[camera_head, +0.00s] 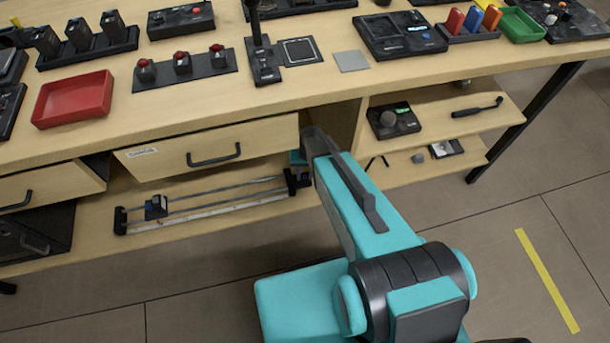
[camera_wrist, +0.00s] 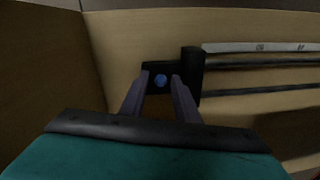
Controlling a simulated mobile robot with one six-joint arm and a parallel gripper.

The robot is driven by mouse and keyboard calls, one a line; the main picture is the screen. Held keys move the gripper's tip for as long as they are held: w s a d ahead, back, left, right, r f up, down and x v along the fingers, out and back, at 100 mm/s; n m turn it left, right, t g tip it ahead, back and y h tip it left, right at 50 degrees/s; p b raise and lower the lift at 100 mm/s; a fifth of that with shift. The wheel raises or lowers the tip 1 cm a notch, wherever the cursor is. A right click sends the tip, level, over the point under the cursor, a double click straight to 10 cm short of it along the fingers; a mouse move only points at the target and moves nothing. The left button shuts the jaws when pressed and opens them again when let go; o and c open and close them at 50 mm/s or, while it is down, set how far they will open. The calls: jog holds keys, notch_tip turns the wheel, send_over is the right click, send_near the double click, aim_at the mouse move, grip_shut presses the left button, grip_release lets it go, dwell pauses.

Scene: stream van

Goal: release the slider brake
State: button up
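A slider with a long twin rail and a pale scale strip lies on the low shelf in the head view; its rail (camera_head: 225,195) ends in black blocks, and a small carriage (camera_head: 156,207) sits near its left end. In the wrist view a black end block (camera_wrist: 191,72) of the slider joins a smaller dark piece with a round blue knob (camera_wrist: 160,80). My gripper (camera_wrist: 159,88) is open, its two fingers on either side of the blue knob with a small gap showing. Whether the fingertips reach the knob's depth I cannot tell.
A closed-looking drawer (camera_head: 210,148) with a black handle is just above the slider. The shelf on the right (camera_head: 440,112) holds a dark device and a black handle. The tabletop carries a red tray (camera_head: 73,99) and several control boxes. Floor on the right is clear.

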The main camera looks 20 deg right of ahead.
jog(key=shift+f, duration=0.2)
grip_shut()
